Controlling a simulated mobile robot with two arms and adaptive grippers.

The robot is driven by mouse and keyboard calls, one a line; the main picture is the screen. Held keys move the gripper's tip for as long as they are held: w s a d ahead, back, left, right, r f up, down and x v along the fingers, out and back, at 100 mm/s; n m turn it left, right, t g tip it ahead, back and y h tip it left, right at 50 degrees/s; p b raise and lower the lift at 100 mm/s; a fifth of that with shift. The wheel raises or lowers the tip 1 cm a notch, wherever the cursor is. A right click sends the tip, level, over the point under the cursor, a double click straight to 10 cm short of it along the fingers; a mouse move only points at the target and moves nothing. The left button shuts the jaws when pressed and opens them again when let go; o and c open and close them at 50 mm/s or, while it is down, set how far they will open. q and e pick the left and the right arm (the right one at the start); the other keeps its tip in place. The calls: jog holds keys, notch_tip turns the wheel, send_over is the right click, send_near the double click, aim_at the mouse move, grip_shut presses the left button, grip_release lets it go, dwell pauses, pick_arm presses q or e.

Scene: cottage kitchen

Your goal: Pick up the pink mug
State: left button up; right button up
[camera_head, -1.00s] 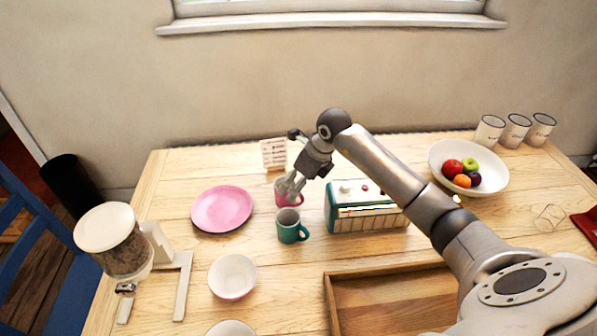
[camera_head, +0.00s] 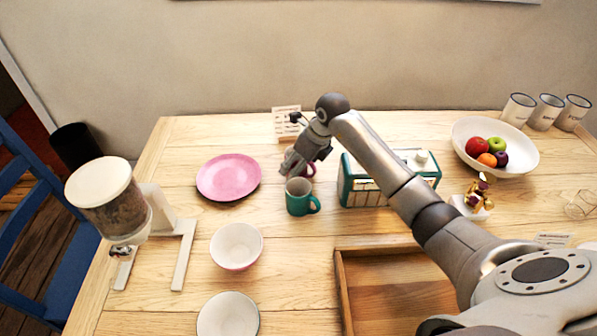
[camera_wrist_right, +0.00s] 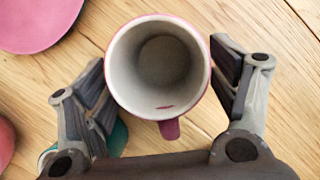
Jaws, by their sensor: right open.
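The pink mug (camera_wrist_right: 171,128) stands on the table between the fingers of my right gripper (camera_wrist_right: 158,65) in the right wrist view. I look down into its pale inside, with its pink handle toward the palm. The open fingers are on both sides of the mug, and I cannot tell whether either one touches it. In the head view the pink mug (camera_head: 309,170) is mostly hidden behind my right gripper (camera_head: 291,163). A teal mug (camera_head: 297,205) stands just in front of it. My left gripper is not in view.
A teal-and-cream box (camera_head: 360,192) stands right of the mugs. A pink plate (camera_head: 228,177) lies to the left, with white bowls (camera_head: 236,245) nearer. A wooden tray (camera_head: 343,300) is at front right. A fruit bowl (camera_head: 525,160) is far right.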

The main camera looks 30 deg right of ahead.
jog(key=shift+b+x, duration=0.4)
jog(key=shift+x, duration=0.55)
jog(key=shift+d, duration=0.15)
jog(key=shift+r, duration=0.1)
jog(key=c, duration=1.2)
